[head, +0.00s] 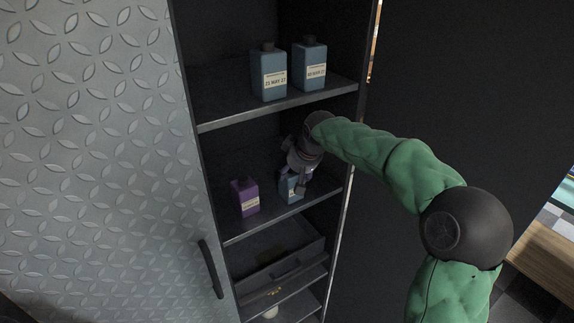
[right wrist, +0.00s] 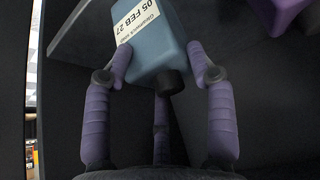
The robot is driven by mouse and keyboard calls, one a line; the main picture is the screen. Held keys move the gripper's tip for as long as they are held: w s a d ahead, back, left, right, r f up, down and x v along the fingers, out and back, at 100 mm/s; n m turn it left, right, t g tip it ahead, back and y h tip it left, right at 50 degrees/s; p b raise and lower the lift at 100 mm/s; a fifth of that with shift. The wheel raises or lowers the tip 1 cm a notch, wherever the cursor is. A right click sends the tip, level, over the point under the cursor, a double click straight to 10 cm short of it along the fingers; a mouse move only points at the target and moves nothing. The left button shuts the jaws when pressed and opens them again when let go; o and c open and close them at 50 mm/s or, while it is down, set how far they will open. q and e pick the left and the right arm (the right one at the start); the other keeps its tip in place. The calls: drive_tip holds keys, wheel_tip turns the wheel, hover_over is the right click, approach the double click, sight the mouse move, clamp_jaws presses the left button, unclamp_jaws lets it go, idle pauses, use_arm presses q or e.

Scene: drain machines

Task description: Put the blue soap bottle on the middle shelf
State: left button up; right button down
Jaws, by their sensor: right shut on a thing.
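The blue soap bottle (head: 289,188) is at the middle shelf (head: 262,226) of the tall cabinet, to the right of a purple bottle (head: 245,197). My right gripper (head: 297,178) is around its top and partly hides it. In the right wrist view, my right gripper's fingers (right wrist: 160,72) are closed on the blue bottle (right wrist: 158,35), with its dark cap towards the camera and its label reading 05 FEB 27. Whether its base touches the shelf cannot be told. My left gripper is not in view.
Two blue bottles (head: 268,72) (head: 310,64) stand on the upper shelf (head: 285,109). Part of the purple bottle shows in the right wrist view (right wrist: 278,14). Below is a dark tray (head: 280,262). A patterned metal door (head: 95,150) with a handle (head: 210,268) stands at left.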

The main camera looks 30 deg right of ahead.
drive_tip(key=w, duration=0.4)
drive_tip(key=shift+w+r, duration=0.1)
drive_tip(key=shift+w, duration=0.25)
drive_tip(key=shift+s+f, duration=0.15)
drive_tip(key=shift+f, duration=0.1)
drive_tip(key=shift+c, duration=1.9)
unclamp_jaws()
drive_tip(key=shift+f, duration=0.15)
drive_tip(key=shift+p+v, duration=0.5)
drive_tip(key=shift+v, duration=3.35)
